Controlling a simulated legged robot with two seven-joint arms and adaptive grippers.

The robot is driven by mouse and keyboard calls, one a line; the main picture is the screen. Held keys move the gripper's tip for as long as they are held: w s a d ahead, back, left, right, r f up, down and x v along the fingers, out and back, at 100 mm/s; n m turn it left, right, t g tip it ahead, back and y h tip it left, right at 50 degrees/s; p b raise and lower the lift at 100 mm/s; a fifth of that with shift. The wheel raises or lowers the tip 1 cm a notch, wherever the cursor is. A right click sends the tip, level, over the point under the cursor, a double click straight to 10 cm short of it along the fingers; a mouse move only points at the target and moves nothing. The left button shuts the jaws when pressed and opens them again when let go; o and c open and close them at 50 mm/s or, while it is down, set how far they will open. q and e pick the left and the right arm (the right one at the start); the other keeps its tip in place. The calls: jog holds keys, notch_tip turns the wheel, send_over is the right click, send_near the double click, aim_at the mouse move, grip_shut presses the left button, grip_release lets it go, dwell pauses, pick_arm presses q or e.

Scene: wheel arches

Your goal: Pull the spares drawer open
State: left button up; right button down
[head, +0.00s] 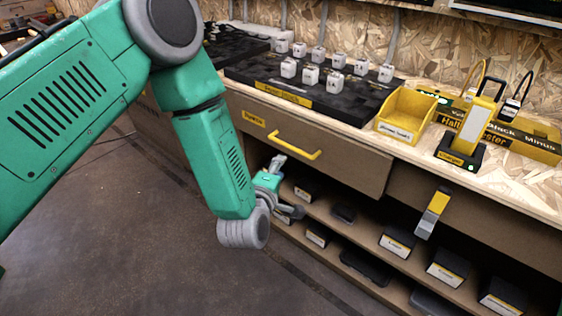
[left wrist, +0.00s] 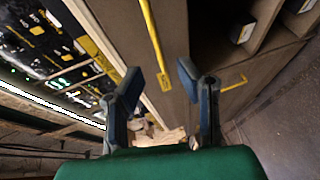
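The spares drawer (head: 350,165) is a brown front under the worktop, with a yellow label (head: 254,119) and a yellow bar handle (head: 296,146). Its front looks flush, so it appears shut. My left gripper (head: 284,188) is open and empty, below and to the left of the handle, apart from it. In the left wrist view, the open fingers (left wrist: 163,82) spread, with the handle (left wrist: 153,38) beyond them, running up the picture. My right gripper is not in view.
Shelves with black labelled bins (head: 446,268) lie below the drawer. A yellow and grey item (head: 433,212) is in front of the right drawer. Floor at left is clear.

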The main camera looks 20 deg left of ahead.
aim_at(289, 147)
pick_arm(q)
jog(key=w+b, duration=0.1)
jog(key=w, duration=0.3)
jog(key=w+a+f+b, duration=0.1)
jog(key=w, duration=0.2)
jog(key=w+b, duration=0.1)
jog(key=w, duration=0.3)
jog(key=shift+w+a+f, duration=0.15)
jog(key=shift+w+f, duration=0.15)
jog(key=shift+f, duration=0.1)
grip_shut()
